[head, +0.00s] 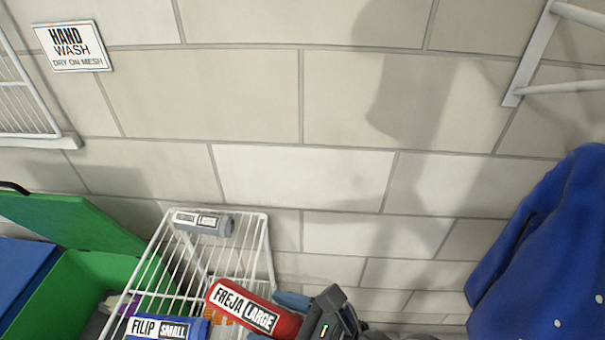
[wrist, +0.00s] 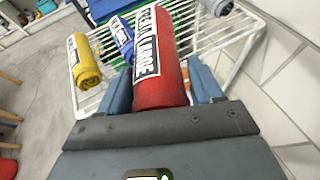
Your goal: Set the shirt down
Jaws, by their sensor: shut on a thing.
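The shirt is a red roll (head: 252,308) with a white label reading FREJA LARGE. It also fills the middle of the wrist view (wrist: 160,60). My gripper (wrist: 163,88) is shut on it, with one blue-grey finger along each side. In the head view my gripper (head: 293,302) comes in from the lower right. The shirt is over the white wire shelf (head: 266,245), near its right side. I cannot tell whether it touches the wires.
A grey roll (head: 202,223) lies at the shelf's back. A blue roll labelled FILIP SMALL (head: 168,328) and a yellow roll (wrist: 88,68) lie farther along. A green open bin (head: 85,285) stands left. A blue garment (head: 545,250) hangs right. A tiled wall is behind.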

